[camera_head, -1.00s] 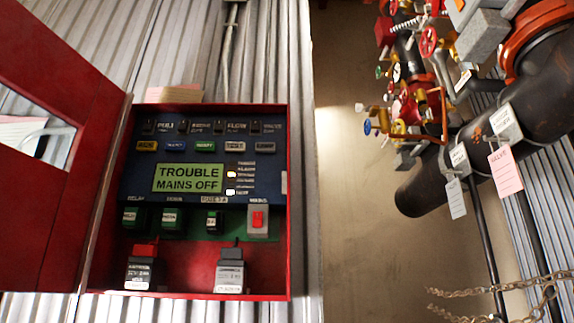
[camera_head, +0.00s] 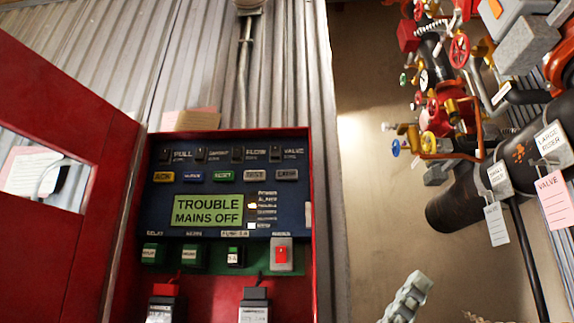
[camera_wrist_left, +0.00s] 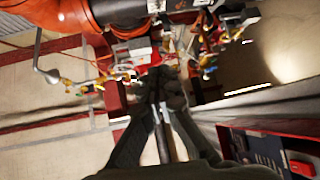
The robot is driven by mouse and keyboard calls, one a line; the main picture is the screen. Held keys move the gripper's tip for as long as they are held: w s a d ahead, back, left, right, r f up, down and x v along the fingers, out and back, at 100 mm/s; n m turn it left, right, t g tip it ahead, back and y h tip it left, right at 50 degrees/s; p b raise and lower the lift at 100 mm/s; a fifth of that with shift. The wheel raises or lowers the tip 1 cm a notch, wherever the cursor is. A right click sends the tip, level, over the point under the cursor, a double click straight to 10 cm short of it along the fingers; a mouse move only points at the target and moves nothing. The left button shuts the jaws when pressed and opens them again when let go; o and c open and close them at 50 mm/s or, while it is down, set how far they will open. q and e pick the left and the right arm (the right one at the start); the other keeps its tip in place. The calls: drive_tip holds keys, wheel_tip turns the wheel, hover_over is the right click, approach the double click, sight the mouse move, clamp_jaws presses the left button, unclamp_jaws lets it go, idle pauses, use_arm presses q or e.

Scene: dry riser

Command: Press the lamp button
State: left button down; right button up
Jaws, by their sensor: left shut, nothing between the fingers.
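The red alarm panel (camera_head: 305,222) stands open. Its green screen (camera_head: 207,209) reads "TROUBLE MAINS OFF". Above the screen is a row of coloured buttons; the grey one at the right end (camera_head: 286,174) seems to be the lamp button, but its label is blurred. My left gripper (camera_head: 415,283) shows as a pale ridged tip at the bottom, right of the panel and apart from it. In the left wrist view its dark fingers (camera_wrist_left: 159,78) are shut and empty, with part of the panel (camera_wrist_left: 268,155) at lower right. My right gripper is not in view.
The open red door (camera_head: 85,130) spreads left of the panel. Black pipes, valves (camera_head: 430,115) and hanging tags (camera_head: 555,198) fill the right side. A chain (camera_head: 482,317) shows at the lower right. Bare wall (camera_head: 375,170) lies between the panel and the pipes.

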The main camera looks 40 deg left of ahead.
sight(287, 175)
use_arm(q)
drive_tip(key=w+a+r+n+t+y+p, duration=0.1)
drive_tip(key=a+r+n+y, duration=0.25)
drive_tip(key=r, duration=0.25)
drive_tip(key=w+a+r+n+t+y+p, duration=0.1)
drive_tip(key=a+r+n+y+p, duration=0.2)
drive_tip(key=r, duration=0.4)
drive_tip(key=s+a+r+n+t+y+p, duration=0.1)
drive_tip(key=s+a+r+n+y, duration=0.4)
drive_tip(key=a+r+n+y, duration=0.5)
drive_tip(key=n, duration=0.3)
drive_tip(key=shift+a+t+p, duration=0.4)
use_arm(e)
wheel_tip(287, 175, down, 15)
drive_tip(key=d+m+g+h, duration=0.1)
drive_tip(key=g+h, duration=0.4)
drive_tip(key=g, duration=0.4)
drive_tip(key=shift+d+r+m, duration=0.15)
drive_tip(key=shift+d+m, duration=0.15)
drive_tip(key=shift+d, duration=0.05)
use_arm(q)
drive_tip(key=shift+w, duration=0.1)
